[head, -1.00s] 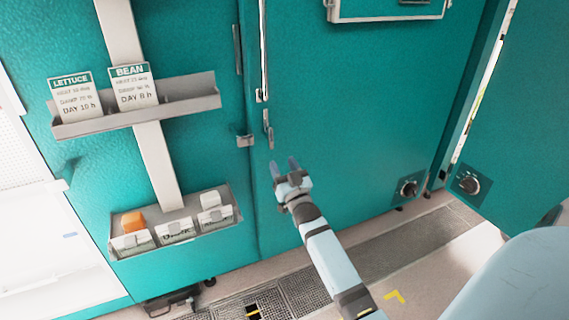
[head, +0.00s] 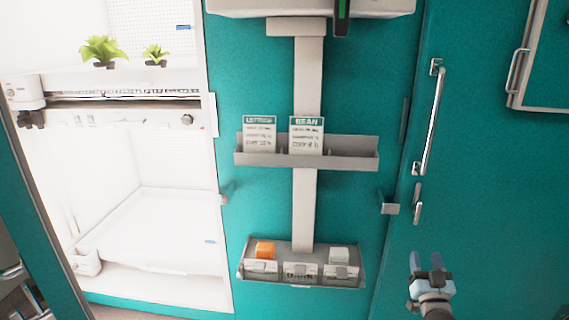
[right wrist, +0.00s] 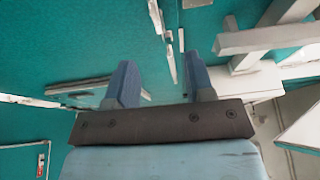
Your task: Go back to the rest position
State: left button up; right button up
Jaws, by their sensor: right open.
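My right gripper (head: 428,268) is at the lower right of the head view, in front of the teal chamber door. In the right wrist view its two blue fingers (right wrist: 160,85) stand apart with nothing between them, so it is open and empty. It touches nothing that I can see. My left gripper is not in view.
A grey card shelf (head: 361,155) holds LETTUCE (head: 260,135) and BEAN (head: 306,135) cards. A lower bin (head: 350,282) holds an orange block (head: 265,250) and a pale block (head: 339,255). A vertical door handle (head: 433,120) is near my right gripper. A lit chamber with seedlings (head: 103,50) stands open at left.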

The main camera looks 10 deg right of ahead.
jog(key=s+a+f+n+g+y, duration=0.2)
jog(key=s+a+n+g+y, duration=0.3)
jog(key=s+a, duration=0.95)
jog(key=s+a+f+n+g+y, duration=0.1)
jog(key=s+a+f+g+y, duration=0.35)
jog(key=s+a, duration=1)
pick_arm(q)
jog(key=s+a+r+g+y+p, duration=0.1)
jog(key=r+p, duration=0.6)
jog(key=p, duration=0.9)
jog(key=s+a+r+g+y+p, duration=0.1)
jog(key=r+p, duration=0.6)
jog(key=p, duration=0.9)
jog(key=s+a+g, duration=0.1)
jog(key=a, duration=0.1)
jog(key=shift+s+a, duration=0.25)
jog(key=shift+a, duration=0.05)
pick_arm(e)
jog(key=d+r, duration=0.1)
jog(key=r, duration=0.7)
jog(key=d+r+g, duration=0.1)
jog(key=d+r, duration=0.1)
jog(key=r, duration=0.6)
jog(key=shift+s+d+r+h, duration=0.3)
jog(key=shift+s+r+h, duration=0.05)
jog(key=shift+s+h, duration=0.1)
jog(key=shift+f, duration=0.1)
